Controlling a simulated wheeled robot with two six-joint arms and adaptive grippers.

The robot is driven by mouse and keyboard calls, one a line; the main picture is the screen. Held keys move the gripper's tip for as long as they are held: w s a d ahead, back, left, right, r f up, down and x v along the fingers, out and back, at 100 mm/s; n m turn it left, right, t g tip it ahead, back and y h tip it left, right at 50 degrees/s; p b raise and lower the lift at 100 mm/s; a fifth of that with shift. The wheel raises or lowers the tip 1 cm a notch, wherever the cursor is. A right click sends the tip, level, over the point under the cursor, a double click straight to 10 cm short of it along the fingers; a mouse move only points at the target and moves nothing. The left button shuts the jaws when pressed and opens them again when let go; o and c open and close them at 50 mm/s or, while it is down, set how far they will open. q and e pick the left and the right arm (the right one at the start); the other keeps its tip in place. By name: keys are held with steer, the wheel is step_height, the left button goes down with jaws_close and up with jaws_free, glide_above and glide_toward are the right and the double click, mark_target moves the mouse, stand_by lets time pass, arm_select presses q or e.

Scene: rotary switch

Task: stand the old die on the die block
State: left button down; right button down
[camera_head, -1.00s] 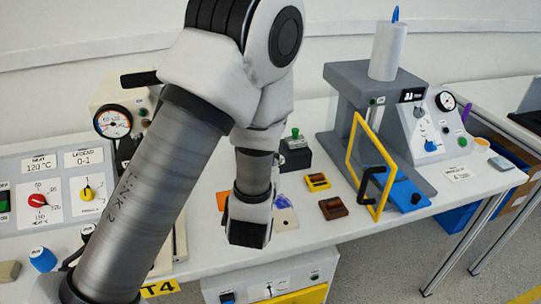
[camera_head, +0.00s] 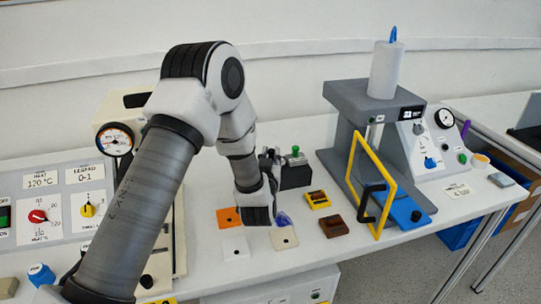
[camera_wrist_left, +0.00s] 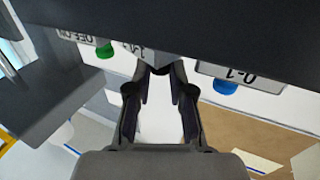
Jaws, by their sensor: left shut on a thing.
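The dark die block (camera_head: 297,177) stands at the back of the bench, with a green-topped die (camera_head: 295,150) on its right. My left gripper (camera_head: 271,157) reaches to the block's left part. In the wrist view its fingertips (camera_wrist_left: 160,68) are shut at the middle label. The old die between them is mostly hidden; whether it touches the block I cannot tell. My right gripper is out of view.
An orange plate (camera_head: 229,218), a white plate (camera_head: 235,247) and a beige plate (camera_head: 284,239) lie before the block. A yellow block (camera_head: 318,199) and a brown block (camera_head: 334,228) lie to the right. The press (camera_head: 345,100) with its yellow guard frame (camera_head: 372,155) stands further right.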

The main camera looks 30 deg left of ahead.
arm_select(q)
steer(key=shift+s+f, duration=0.1)
steer(key=shift+f, duration=0.15)
steer(key=shift+s+f+b, duration=0.2)
steer(key=shift+f+b, duration=0.1)
steer(key=shift+b, duration=0.1)
steer(key=c, duration=1)
jaws_free()
steer(key=shift+d+f, duration=0.1)
steer(key=shift+f, duration=0.1)
steer(key=shift+r, duration=0.1)
steer(key=shift+r+p, duration=0.3)
steer(key=shift+r, duration=0.05)
steer(key=shift+s+d+f, duration=0.1)
steer(key=shift+s+d, duration=0.05)
steer(key=v, duration=0.3)
steer(key=b+v, duration=0.1)
steer(key=v, duration=0.7)
steer(key=shift+r, duration=0.4)
